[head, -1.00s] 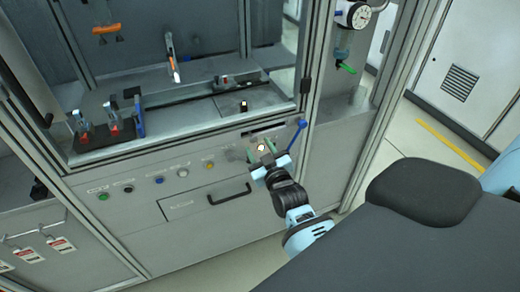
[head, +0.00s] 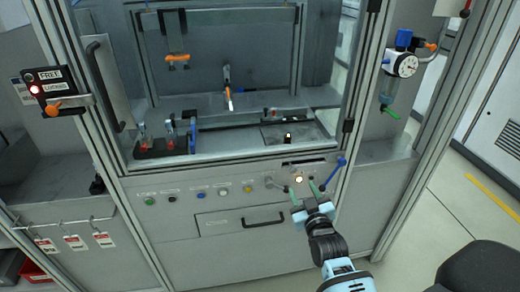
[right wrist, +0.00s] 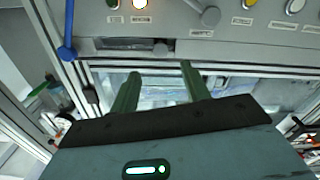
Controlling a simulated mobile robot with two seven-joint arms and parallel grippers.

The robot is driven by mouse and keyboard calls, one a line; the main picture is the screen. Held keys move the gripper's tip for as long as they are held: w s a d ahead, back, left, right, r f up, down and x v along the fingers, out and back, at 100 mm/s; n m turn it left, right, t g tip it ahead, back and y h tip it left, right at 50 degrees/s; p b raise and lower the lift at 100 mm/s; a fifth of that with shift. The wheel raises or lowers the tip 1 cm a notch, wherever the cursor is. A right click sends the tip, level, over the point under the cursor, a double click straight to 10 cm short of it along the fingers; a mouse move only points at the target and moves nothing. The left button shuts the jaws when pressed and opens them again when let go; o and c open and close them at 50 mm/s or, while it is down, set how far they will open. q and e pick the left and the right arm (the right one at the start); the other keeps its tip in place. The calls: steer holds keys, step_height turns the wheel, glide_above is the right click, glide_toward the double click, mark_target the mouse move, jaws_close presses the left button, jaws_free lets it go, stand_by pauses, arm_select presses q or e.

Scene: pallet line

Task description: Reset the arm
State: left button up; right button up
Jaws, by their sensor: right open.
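My right gripper (head: 302,193) is open and empty in front of the machine's grey control panel (head: 232,180), near its right end. Its two green fingers stand apart, and they also show in the right wrist view (right wrist: 160,90) with nothing between them. A lit button (head: 299,180) is just beyond the fingertips in the head view. The lit button also shows at the top of the right wrist view (right wrist: 139,4). I cannot tell the exact gap between fingers and panel. My left gripper is not in view.
A blue lever (head: 335,173) stands close right of the gripper. A drawer with a black handle (head: 264,221) is to its left. Several coloured buttons line the panel. A gauge (head: 403,64) hangs at upper right. A lockout sign box (head: 50,88) is at left.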

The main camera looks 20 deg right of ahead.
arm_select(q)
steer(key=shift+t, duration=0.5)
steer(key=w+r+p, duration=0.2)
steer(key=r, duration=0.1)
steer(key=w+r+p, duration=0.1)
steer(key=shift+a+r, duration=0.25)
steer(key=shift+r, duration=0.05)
arm_select(e)
steer(key=s+a+f+g+y, duration=0.2)
steer(key=s+a+f, duration=0.3)
steer(key=s, duration=0.7)
steer(key=s+a+f+n+g+y, duration=0.1)
steer(key=s+a+f+g, duration=0.3)
steer(key=s, duration=0.9)
steer(key=s+a+f+g+y, duration=0.2)
steer(key=s+a+f, duration=0.3)
steer(key=s, duration=0.7)
step_height(320, 180, down, 2)
steer(key=shift+s+a+f+n+g+y, duration=0.1)
steer(key=shift+s+a+n+g+y, duration=0.2)
steer(key=shift+a+g+y, duration=0.15)
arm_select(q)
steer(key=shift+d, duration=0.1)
arm_select(e)
steer(key=shift+d, duration=0.1)
